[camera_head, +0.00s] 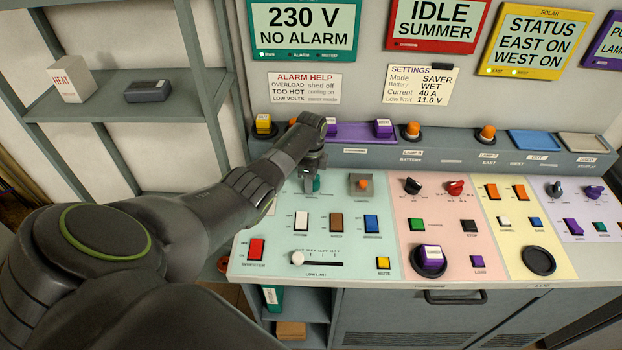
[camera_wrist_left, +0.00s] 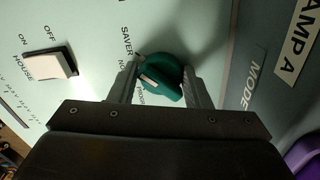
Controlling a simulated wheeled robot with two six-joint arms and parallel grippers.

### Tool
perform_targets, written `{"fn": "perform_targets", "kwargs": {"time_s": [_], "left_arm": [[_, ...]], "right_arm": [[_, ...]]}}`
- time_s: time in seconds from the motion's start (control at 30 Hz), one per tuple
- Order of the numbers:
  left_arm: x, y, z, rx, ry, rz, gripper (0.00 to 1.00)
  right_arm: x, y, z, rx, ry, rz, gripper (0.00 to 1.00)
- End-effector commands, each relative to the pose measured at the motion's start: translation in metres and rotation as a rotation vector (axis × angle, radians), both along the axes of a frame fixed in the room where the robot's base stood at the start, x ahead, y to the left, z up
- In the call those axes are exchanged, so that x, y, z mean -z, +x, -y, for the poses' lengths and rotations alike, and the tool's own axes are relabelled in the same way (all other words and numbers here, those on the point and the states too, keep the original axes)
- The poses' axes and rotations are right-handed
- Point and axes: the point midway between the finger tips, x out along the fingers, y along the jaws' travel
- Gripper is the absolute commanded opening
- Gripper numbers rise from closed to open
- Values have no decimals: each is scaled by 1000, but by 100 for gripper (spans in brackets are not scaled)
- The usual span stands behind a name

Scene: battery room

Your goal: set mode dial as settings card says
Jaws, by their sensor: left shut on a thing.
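The settings card (camera_head: 421,85) on the back wall reads Mode SAVER, Battery WET, Current 40 A, Low limit 11.0 V. The green mode dial (camera_wrist_left: 166,77) sits on the pale green panel and shows partly in the head view (camera_head: 311,186). My left gripper (camera_wrist_left: 160,82) is shut on the dial, one finger on each side. In the head view my left gripper (camera_head: 312,172) reaches down onto it. A white pointer mark shows on the dial; the fingers partly cover the labels around it. SAVER is readable; which label the mark meets I cannot tell. My right gripper is not in view.
A white house switch (camera_wrist_left: 50,65) is near the dial. An orange-topped control (camera_head: 363,184) stands to its right. Below are several rocker switches, a red inverter switch (camera_head: 256,249) and a slider (camera_head: 297,258). A raised grey ledge (camera_head: 380,152) with lamps runs behind.

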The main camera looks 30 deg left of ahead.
Motion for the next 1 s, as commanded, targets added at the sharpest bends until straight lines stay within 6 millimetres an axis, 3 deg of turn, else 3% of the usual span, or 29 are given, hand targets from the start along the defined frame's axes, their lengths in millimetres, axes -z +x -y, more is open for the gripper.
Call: {"fn": "perform_targets", "kwargs": {"time_s": [0.37,0.4,0.53,0.83,1.0], "left_arm": [[-7,5,-2,7,7,17,21],[-7,5,-2,7,7,17,48],[-5,4,-2,6,6,13,63],[-3,2,-1,5,2,6,63],[-16,2,-1,4,1,7,63]], "right_arm": [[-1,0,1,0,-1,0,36],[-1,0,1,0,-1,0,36],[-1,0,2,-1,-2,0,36],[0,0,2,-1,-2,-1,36],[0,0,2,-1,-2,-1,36]]}}
